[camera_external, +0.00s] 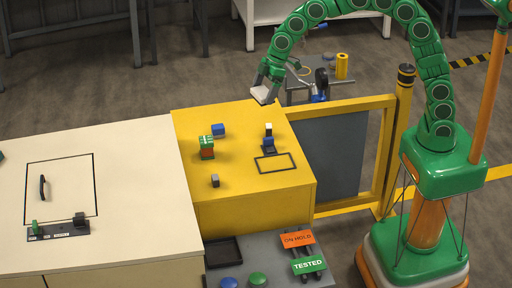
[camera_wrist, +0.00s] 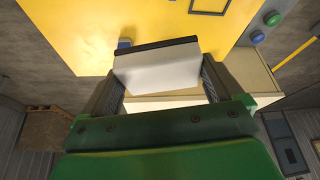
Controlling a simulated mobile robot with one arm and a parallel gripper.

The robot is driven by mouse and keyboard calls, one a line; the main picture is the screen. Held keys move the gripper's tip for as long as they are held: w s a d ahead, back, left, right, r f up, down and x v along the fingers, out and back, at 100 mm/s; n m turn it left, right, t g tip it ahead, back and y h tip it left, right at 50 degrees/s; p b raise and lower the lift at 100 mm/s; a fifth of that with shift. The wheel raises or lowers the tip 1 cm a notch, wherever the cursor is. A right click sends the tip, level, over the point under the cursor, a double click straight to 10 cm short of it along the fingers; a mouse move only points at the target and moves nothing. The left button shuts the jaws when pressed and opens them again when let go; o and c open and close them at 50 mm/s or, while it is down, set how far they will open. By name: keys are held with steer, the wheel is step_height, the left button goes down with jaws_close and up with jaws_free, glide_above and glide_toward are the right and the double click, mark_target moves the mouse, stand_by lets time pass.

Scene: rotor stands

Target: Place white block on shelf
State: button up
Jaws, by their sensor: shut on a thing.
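A white block (camera_external: 262,93) is held in my gripper (camera_external: 266,86) above the far right edge of the yellow table. In the wrist view the white block (camera_wrist: 158,70) spans the gap between the two fingers of my gripper (camera_wrist: 160,82), with a dark strip along its far edge. The block looks slightly tilted in the external view. A white bench with a lower board (camera_external: 330,14), possibly the shelf, stands at the back, only partly in frame.
The yellow table (camera_external: 250,205) bears a green-and-orange block (camera_external: 206,148), a blue block (camera_external: 218,130), a grey block (camera_external: 215,181) and a black outlined rectangle (camera_external: 276,163). A small cart (camera_external: 300,92) and a yellow-framed gate (camera_external: 345,110) stand beside it.

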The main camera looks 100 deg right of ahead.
steer(key=w+a+m, duration=0.2)
steer(key=w+a, duration=0.7)
steer(key=a, duration=0.6)
steer(key=h, duration=0.1)
glide_above(248, 252)
steer(key=s, duration=0.1)
steer(key=f, duration=0.1)
steer(key=shift+m, duration=0.4)
step_height(248, 252, down, 32)
steer(key=shift+s+r, duration=0.1)
steer(key=shift+s, duration=0.05)
step_height(248, 252, down, 3)
steer(key=shift+f, duration=0.2)
steer(key=shift+c, duration=0.8)
steer(key=shift+f, duration=0.2)
steer(key=shift+c, duration=0.6)
steer(key=o, duration=1.1)
steer(key=shift+r, duration=0.1)
